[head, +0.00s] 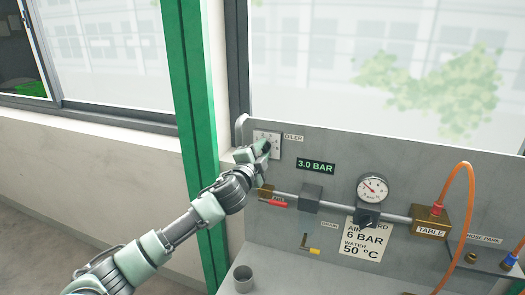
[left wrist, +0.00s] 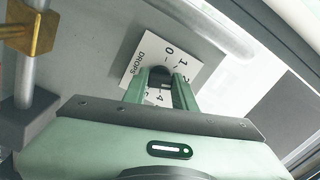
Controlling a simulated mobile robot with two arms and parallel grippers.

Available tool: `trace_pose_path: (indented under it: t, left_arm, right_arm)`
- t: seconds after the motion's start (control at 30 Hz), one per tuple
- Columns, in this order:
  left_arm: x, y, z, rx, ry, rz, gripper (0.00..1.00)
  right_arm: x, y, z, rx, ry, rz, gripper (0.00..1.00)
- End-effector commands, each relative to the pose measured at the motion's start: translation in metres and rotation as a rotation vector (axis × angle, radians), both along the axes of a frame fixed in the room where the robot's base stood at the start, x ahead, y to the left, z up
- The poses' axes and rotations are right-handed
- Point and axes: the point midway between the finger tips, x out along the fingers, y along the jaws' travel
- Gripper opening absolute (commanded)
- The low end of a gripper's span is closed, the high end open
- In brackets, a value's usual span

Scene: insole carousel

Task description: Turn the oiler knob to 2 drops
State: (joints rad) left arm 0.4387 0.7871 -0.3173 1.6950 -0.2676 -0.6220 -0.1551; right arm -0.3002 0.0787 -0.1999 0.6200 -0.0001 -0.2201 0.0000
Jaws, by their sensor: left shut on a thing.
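The oiler dial plate (head: 272,137) is a small white plate on the grey panel, next to the OILER label (head: 293,138). In the left wrist view the plate (left wrist: 140,63) shows the word DROPS and the numbers 0, 1, 2 and 4; other marks are covered by the fingers. The dark round oiler knob (left wrist: 160,73) sits at its middle. My left gripper (head: 264,147) reaches the plate from the lower left. Its two green fingers (left wrist: 160,84) are shut on the knob, one on each side. The knob's pointer is hidden, so its setting cannot be read. My right gripper is not in view.
Right of the dial are a 3.0 BAR display (head: 315,166), a pipe with a red-handled valve (head: 278,204), a round gauge (head: 373,189) and a brass TABLE block (head: 430,221) with an orange hose (head: 470,200). A grey cup (head: 243,279) stands below. A green post (head: 190,110) rises on the left.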

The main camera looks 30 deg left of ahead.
Motion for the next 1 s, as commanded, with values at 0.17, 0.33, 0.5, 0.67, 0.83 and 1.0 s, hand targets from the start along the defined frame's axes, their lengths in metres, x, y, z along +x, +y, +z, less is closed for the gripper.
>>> trace_pose_path:
  t: [0.17,0.33,0.5,0.67,0.83,1.0]
  left_arm:
    - [0.0,-0.001,-0.002,-0.002,0.003,-0.001,0.3]
    - [0.0,-0.001,-0.001,-0.002,0.003,-0.001,0.49]
    - [0.0,0.0,-0.001,-0.002,0.0,0.0,0.49]
    - [-0.006,-0.002,-0.003,-0.001,0.001,0.0,0.49]
    - [-0.028,-0.008,-0.005,0.001,0.001,-0.004,0.49]
    - [-0.054,-0.014,-0.005,0.0,0.002,-0.003,0.49]
  right_arm:
    - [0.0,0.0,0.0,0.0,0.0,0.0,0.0]
    - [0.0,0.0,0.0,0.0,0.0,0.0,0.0]
    - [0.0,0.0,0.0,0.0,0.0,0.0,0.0]
    - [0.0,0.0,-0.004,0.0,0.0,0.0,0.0]
    - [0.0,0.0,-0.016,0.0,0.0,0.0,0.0]
    - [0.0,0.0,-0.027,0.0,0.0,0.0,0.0]
